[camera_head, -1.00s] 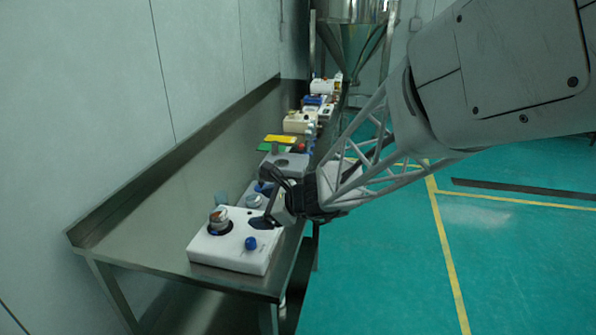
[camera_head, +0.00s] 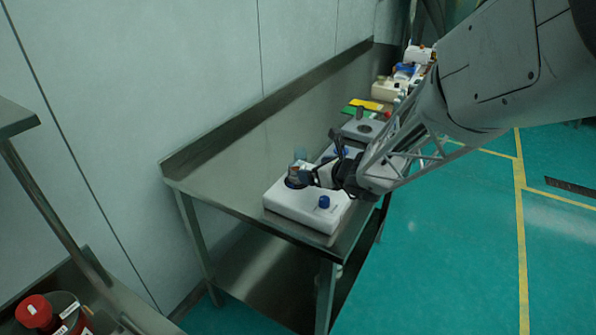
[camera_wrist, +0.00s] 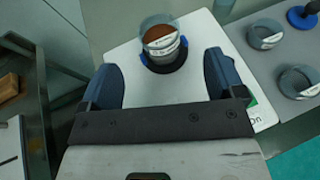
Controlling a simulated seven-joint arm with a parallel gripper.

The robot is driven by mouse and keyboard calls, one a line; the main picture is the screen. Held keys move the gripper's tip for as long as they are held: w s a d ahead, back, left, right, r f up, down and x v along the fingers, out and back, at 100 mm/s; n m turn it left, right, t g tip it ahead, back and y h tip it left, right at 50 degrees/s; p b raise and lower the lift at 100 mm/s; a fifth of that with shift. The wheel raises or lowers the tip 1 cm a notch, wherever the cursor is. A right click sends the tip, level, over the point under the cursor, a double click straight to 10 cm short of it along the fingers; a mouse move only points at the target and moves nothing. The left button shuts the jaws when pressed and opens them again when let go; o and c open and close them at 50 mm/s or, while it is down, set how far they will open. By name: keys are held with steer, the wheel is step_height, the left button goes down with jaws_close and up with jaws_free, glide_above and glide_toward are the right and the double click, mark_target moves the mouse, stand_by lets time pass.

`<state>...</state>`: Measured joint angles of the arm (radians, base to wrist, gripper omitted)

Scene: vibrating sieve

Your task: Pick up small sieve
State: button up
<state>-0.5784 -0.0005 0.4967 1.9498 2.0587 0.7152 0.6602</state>
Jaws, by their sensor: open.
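The small sieve is a short silver cylinder with brown material inside (camera_wrist: 160,36), seated on a dark round holder on a white machine (camera_wrist: 120,55). In the head view the sieve (camera_head: 296,172) is partly covered by my gripper (camera_head: 312,178), which is right beside it. In the wrist view my gripper (camera_wrist: 161,64) is open and empty. Its two blue-grey fingers lie left and right of the sieve, which shows just beyond the fingertips. I cannot tell whether they touch the holder.
Two more clear rings (camera_wrist: 265,35) (camera_wrist: 298,82) stand right of the machine. Other devices line the steel table (camera_head: 230,172) toward the back, near a yellow item (camera_head: 367,105). A wall runs behind the table. A red-capped container (camera_head: 34,311) is at lower left.

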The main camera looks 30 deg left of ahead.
mark_target(291, 167)
steer(key=shift+x, duration=1)
steer(key=shift+a+f, duration=0.1)
steer(key=shift+x, duration=2.5)
steer(key=shift+s+f, duration=0.1)
steer(key=c, duration=1)
